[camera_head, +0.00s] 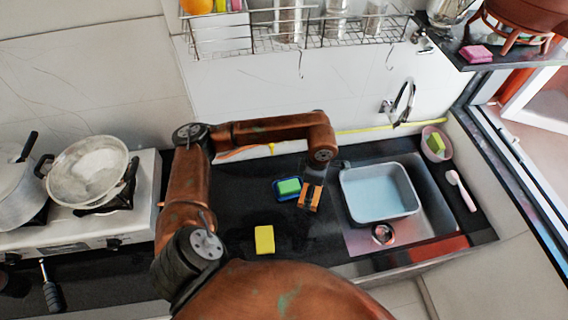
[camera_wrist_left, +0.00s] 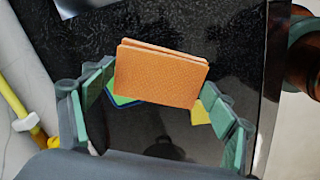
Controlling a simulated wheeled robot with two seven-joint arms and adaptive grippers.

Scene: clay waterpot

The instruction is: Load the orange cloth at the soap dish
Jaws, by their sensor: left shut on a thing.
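The orange cloth (camera_head: 309,199) is a folded block held in my left gripper (camera_head: 311,187) above the black counter, left of the sink. In the left wrist view the cloth (camera_wrist_left: 160,75) sits between the green-padded fingers of the left gripper (camera_wrist_left: 158,92). A blue dish (camera_head: 281,199) with a green sponge (camera_head: 289,186) lies just left of the cloth; in the wrist view the cloth partly hides it. A pink dish (camera_head: 428,151) with a yellow-green block stands right of the sink. I cannot tell for certain which is the soap dish. My right gripper is not in view.
A yellow sponge (camera_head: 264,240) lies on the counter nearer me. A grey basin (camera_head: 380,212) sits in the sink beside the cloth. A stove with a pan (camera_head: 88,172) is at the left; a wire rack (camera_head: 290,35) hangs above.

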